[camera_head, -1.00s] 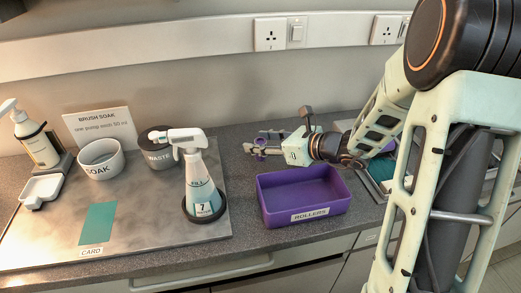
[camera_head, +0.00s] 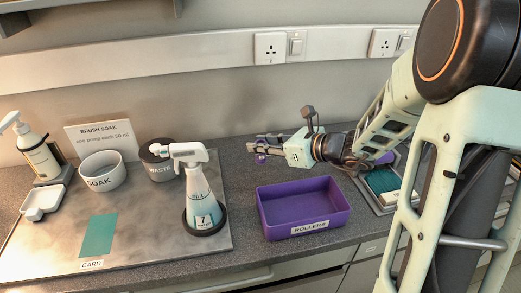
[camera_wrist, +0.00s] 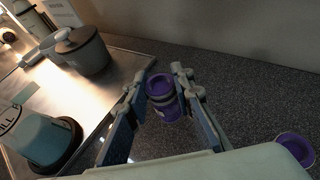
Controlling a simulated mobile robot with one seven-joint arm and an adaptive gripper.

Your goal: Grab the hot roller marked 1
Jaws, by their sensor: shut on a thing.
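My gripper (camera_head: 264,146) reaches left over the counter behind the purple tray. Its fingers are shut on a purple roller (camera_wrist: 163,100), a short cylinder with a recessed top and a pale label band, seen between the fingertips in the wrist view. The band's marking is too small to read. In the head view the fingers partly hide this roller (camera_head: 261,158). I cannot tell whether it touches the counter. A second purple roller (camera_wrist: 296,147) stands apart at the lower right of the wrist view; its marking is not readable.
The purple tray (camera_head: 345,207) labelled ROLLERS stands empty in front of my gripper. A spray bottle (camera_head: 199,190), WASTE pot (camera_head: 160,168) and SOAK bowl (camera_head: 101,178) stand on the metal mat (camera_head: 150,240) to the left. A tray (camera_head: 372,199) lies partly behind my arm.

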